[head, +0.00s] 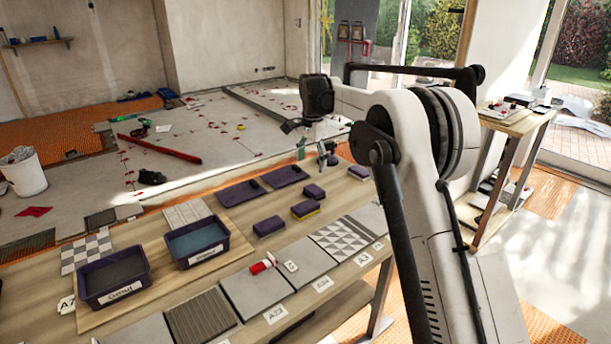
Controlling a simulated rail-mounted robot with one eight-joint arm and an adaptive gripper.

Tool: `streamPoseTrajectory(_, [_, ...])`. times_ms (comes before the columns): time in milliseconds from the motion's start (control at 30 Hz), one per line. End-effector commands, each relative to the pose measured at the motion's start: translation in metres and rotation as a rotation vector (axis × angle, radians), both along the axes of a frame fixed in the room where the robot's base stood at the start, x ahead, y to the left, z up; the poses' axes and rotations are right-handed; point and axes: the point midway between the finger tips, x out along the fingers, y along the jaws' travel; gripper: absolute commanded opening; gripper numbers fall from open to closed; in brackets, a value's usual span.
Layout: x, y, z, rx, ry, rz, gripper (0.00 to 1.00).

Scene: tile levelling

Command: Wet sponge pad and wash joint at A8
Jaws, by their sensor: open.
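Several purple sponge pads lie on the workbench: a front one (269,227), one with a yellow underside (305,210) and one behind it (314,192). A dark bin of bluish water (196,243) stands left of them. Large tiles with red markers (212,117) cover part of the floor beyond the bench. I cannot make out an A8 label or its joint. My gripper (300,128) is open above the far side of the bench, behind the sponges. It appears empty; its fingertips are small and partly merge with the things behind.
A second dark bin (114,277) holds grey material. Flat purple pads (240,192), sample tiles (255,290) and a red-and-white tube (262,265) lie on the bench. Bottles (325,155) stand near my gripper. A white bucket (24,175) and red level (160,147) are on the floor.

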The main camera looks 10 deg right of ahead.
Motion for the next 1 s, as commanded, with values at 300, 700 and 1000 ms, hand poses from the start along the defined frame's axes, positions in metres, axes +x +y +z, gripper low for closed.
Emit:
streamPoseTrajectory(300, [0.032,0.014,-0.061,-0.003,0.062,-0.100,0.67])
streamPoseTrajectory(700, [0.035,0.016,-0.097,-0.003,0.070,-0.115,0.67])
streamPoseTrajectory(1000, [0.035,0.016,-0.148,-0.003,0.070,-0.115,0.67])
